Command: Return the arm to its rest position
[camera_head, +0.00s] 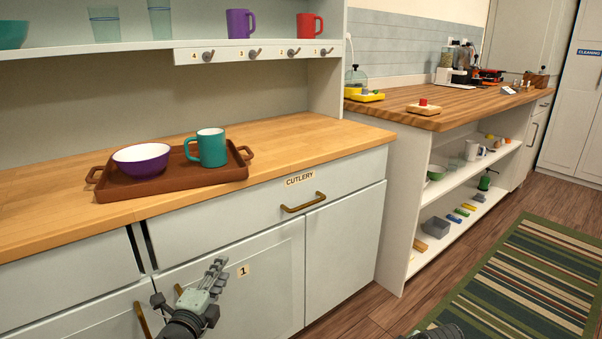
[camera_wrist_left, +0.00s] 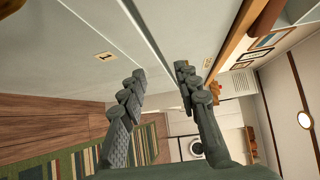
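My left gripper (camera_head: 214,277) is in front of the lower cabinet door (camera_head: 275,285) labelled 1, below the counter. In the left wrist view (camera_wrist_left: 160,82) its two fingers stand apart with nothing between them, so it is open and empty. From these views I cannot tell how far the fingers are from the door. A dark grey part of my right arm shows at the bottom edge of the head view, and no fingers can be made out there.
A brown tray (camera_head: 185,185) with a purple bowl (camera_head: 142,161) and a teal mug (camera_head: 210,149) stands on the wooden counter (camera_head: 320,133). The cutlery drawer (camera_head: 265,205) is shut, with a protruding handle (camera_head: 303,203). A striped rug (camera_head: 530,275) lies on open floor at the right.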

